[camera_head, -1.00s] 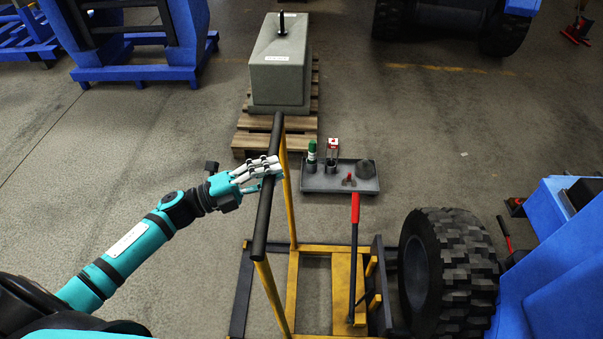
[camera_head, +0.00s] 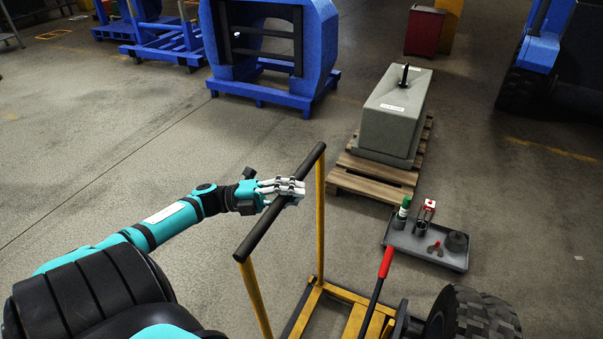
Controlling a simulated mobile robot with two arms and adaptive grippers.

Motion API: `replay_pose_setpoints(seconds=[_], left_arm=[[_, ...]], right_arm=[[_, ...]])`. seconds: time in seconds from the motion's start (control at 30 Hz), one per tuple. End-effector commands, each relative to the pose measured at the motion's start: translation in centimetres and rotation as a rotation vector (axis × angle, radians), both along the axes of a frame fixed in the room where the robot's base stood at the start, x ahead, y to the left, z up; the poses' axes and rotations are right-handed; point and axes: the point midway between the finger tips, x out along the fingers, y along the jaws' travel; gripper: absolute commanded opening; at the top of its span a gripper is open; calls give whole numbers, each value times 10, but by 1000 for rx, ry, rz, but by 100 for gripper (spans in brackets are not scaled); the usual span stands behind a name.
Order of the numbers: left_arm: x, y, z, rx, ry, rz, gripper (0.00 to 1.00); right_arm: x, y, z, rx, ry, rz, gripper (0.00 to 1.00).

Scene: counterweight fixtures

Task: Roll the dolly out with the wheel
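The yellow dolly (camera_head: 320,230) stands at the lower middle, with a black handlebar (camera_head: 262,228) on two yellow posts and a red-tipped lever (camera_head: 386,263). The black wheel (camera_head: 474,318) is at the dolly's right side, cut off by the bottom edge. My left gripper (camera_head: 290,190) is at the handlebar's upper half, its fingers closed over the bar. The undersides of the fingers are hidden. My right gripper is not in view.
A grey tray (camera_head: 455,262) with a green bottle (camera_head: 404,208) and small parts lies right of the dolly. A concrete counterweight (camera_head: 395,112) stands on a wooden pallet (camera_head: 372,179) behind. Blue fixtures (camera_head: 270,50) stand at the back. The floor at left is open.

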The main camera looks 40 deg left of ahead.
Motion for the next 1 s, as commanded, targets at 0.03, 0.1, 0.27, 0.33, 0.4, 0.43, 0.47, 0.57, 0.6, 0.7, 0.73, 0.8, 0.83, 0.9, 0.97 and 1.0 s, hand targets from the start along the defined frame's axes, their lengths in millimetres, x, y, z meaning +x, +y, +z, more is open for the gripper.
replay_pose_setpoints(seconds=[0.03,0.1,0.27,0.33,0.4,0.43,0.47,0.57,0.6,0.7,0.73,0.8,0.83,0.9,0.97,1.0], left_arm=[[-1,5,-9,5,22,16,0],[0,6,-9,4,21,17,0],[0,6,-8,5,20,19,14],[0,6,-8,4,19,19,23],[0,6,-7,4,18,18,32],[0,6,-7,3,17,18,36],[0,6,-7,4,16,18,40],[0,5,-5,2,13,16,48],[1,5,-5,3,12,15,48],[1,5,-4,2,10,15,48],[1,5,-4,2,10,14,48],[0,5,-4,1,9,14,48],[-1,6,-4,1,9,14,48],[-4,11,-5,2,10,15,48],[-9,17,-7,2,12,16,48],[-13,22,-8,3,13,16,48]], right_arm=[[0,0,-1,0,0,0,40],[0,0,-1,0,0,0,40],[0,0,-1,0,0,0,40],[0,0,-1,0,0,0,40],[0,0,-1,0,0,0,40],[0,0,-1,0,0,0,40],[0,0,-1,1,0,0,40],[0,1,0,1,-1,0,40],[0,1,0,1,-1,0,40],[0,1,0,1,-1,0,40],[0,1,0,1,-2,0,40],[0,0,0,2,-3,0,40],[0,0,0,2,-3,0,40],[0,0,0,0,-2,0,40],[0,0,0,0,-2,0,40],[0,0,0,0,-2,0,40]])
